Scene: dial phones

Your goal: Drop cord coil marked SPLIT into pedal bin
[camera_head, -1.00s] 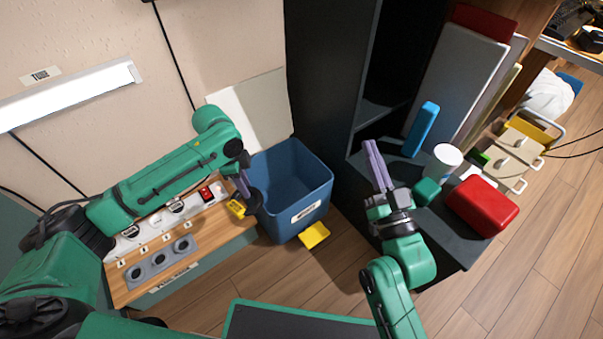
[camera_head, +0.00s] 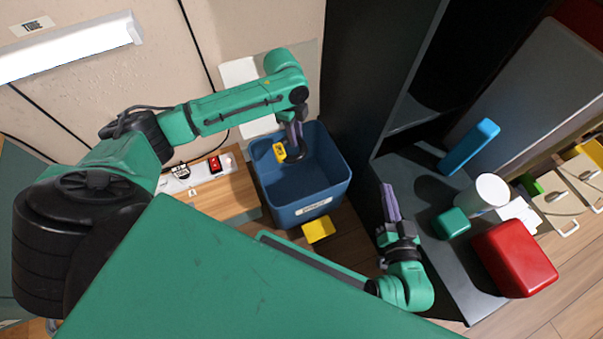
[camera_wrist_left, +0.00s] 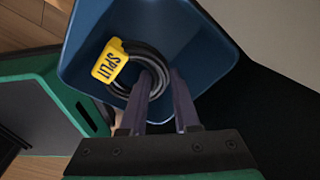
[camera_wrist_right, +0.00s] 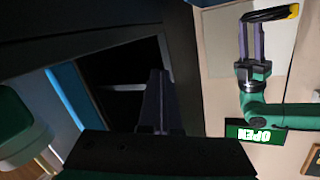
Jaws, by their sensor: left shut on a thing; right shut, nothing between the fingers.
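The black cord coil (camera_wrist_left: 157,80) carries a yellow tag (camera_wrist_left: 110,62) that reads SPLIT. My left gripper (camera_wrist_left: 162,85) is shut on the coil and holds it over the open blue bin (camera_wrist_left: 85,65). In the head view the left gripper (camera_head: 297,150) and the yellow tag (camera_head: 279,152) sit above the bin (camera_head: 310,210), inside its rim outline. The bin has a yellow pedal (camera_head: 319,229) at its front. My right gripper (camera_head: 389,200) is shut and empty beside the dark shelf unit; its fingers also show in the right wrist view (camera_wrist_right: 157,95).
A wooden-topped bench (camera_head: 225,196) stands left of the bin. On the dark surface at right are a red box (camera_head: 515,258), a white cup (camera_head: 485,194), a green block (camera_head: 452,223) and a blue object (camera_head: 469,146). A tall dark cabinet rises behind.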

